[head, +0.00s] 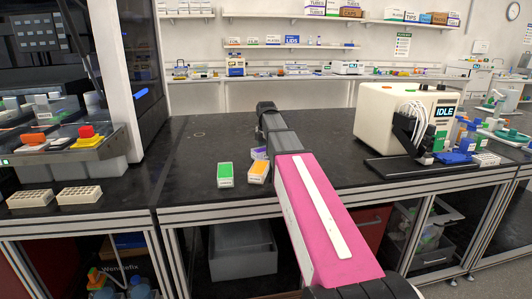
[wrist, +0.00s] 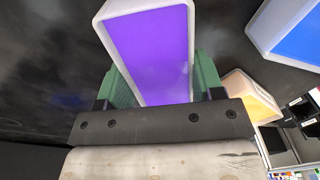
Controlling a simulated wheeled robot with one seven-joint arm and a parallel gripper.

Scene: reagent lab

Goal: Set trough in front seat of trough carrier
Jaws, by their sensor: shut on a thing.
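My gripper (wrist: 158,85) is shut on a white trough with purple contents (wrist: 146,50), one green finger pad on each side of it. In the head view a small purple-topped trough (head: 259,152) shows just left of my arm on the black bench, partly hidden by the arm; my gripper's fingers are hidden there. A trough with yellow-orange contents (wrist: 254,98) is right of the held one in the wrist view, and one with blue contents (wrist: 298,35) is at upper right. I cannot make out the trough carrier or its front seat for sure.
A green-topped box (head: 225,174) and an orange-topped box (head: 257,172) stand near the bench's front edge. Two pale racks (head: 79,195) are at left, below an instrument deck. A cream machine marked IDLE (head: 406,121) stands at right.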

